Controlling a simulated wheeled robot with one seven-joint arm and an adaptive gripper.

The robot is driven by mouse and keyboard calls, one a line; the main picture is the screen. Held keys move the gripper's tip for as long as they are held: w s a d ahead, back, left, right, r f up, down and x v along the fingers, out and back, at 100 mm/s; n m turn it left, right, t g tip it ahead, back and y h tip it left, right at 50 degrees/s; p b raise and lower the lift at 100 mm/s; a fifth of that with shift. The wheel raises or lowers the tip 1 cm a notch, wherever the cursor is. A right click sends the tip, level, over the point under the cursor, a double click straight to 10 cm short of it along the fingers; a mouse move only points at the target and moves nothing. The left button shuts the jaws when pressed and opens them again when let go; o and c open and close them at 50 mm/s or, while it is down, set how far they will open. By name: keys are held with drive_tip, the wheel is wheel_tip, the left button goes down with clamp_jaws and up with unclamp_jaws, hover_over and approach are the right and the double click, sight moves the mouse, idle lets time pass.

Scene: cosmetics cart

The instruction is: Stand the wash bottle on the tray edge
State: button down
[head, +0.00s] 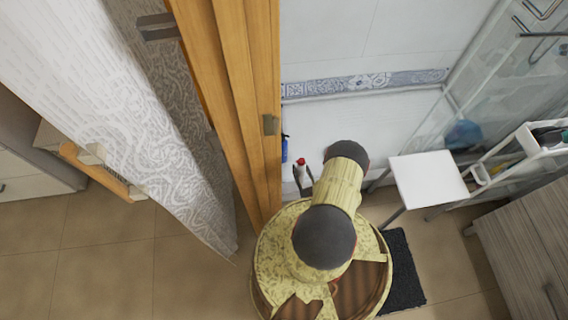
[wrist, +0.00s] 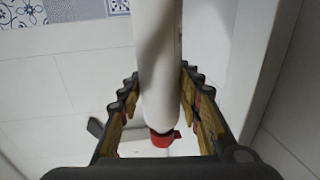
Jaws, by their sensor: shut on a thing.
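The wash bottle appears to be the white bottle with a red cap (head: 301,169), seen small beside the door frame in the head view. In the wrist view the white bottle (wrist: 158,60) runs down from the top edge, with its red cap at the near end. My gripper (wrist: 159,80) is closed around its body, a finger on either side. In the head view my gripper (head: 303,182) is small and partly hidden by my arm. I cannot make out the tray for certain. The bottle's far end is out of the wrist view.
A blue bottle (head: 284,149) stands close to the left of the white one, by the wooden door frame (head: 250,110). A white-topped stool (head: 428,180) is at the right. A white rack with a bin (head: 541,139) and a grey cabinet (head: 530,245) stand further right.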

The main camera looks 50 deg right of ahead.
drive_tip(key=w+d+f+b, duration=0.3)
drive_tip(key=w+f+b, duration=0.5)
drive_tip(key=w+f, duration=0.4)
drive_tip(key=shift+w+f, duration=0.15)
drive_tip(key=shift+w, duration=0.1)
drive_tip(key=shift+f, duration=0.1)
drive_tip(key=c, duration=1.2)
unclamp_jaws()
drive_tip(key=shift+c, duration=0.2)
